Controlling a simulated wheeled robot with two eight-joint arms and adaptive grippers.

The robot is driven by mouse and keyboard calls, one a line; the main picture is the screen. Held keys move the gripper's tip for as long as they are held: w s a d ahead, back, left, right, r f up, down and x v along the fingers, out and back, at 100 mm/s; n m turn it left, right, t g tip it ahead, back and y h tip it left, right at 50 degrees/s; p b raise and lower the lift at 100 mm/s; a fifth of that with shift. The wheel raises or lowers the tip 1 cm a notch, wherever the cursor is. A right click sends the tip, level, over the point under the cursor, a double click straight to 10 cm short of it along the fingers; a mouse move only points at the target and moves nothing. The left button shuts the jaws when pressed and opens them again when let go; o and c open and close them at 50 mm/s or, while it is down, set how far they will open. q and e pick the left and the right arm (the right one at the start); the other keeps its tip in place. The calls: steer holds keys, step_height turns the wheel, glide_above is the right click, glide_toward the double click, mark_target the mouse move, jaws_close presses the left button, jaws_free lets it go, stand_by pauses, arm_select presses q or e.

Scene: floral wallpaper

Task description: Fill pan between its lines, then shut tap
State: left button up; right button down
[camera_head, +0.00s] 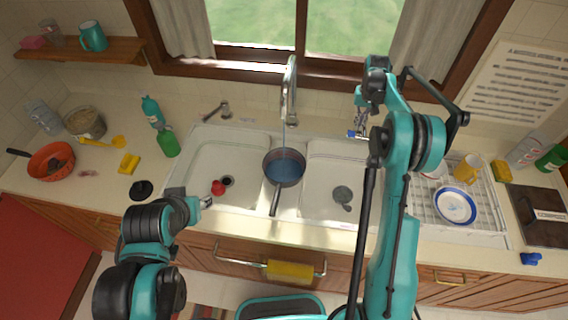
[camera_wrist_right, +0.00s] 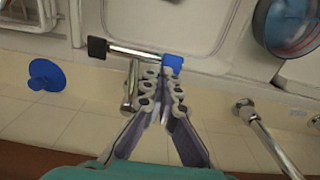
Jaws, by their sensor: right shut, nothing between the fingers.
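The dark pan (camera_head: 284,167) stands at the middle of the sink under the spout (camera_head: 289,88), its handle toward me. Blue water is in it, and a thin stream seems to fall from the spout. The pan's edge also shows in the right wrist view (camera_wrist_right: 290,25); I cannot make out its level against the lines. A tap lever with a blue tip (camera_wrist_right: 172,62) and a black end is right at my right gripper (camera_wrist_right: 165,85), which is shut and empty, its fingertips beside the blue tip. My left gripper (camera_head: 207,202) is at the sink's front left edge; its fingers are too small to read.
Another tap lever (camera_head: 216,110) is left of the spout. A red stopper (camera_head: 218,187) lies in the left basin and a dark drain piece (camera_head: 342,195) in the right one. Green bottles (camera_head: 168,142) stand left; a dish rack with a plate (camera_head: 455,205) stands right.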

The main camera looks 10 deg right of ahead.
steer(key=d, duration=0.3)
steer(key=s+d, duration=0.1)
steer(key=d, duration=0.3)
steer(key=s+d, duration=0.1)
steer(key=d, duration=0.2)
steer(key=shift+s+d+f+b, duration=0.15)
steer(key=shift+s+b, duration=0.1)
steer(key=shift+b, duration=0.05)
steer(key=shift+f+b, duration=1.55)
steer(key=shift+f, duration=0.65)
stand_by(4.5)
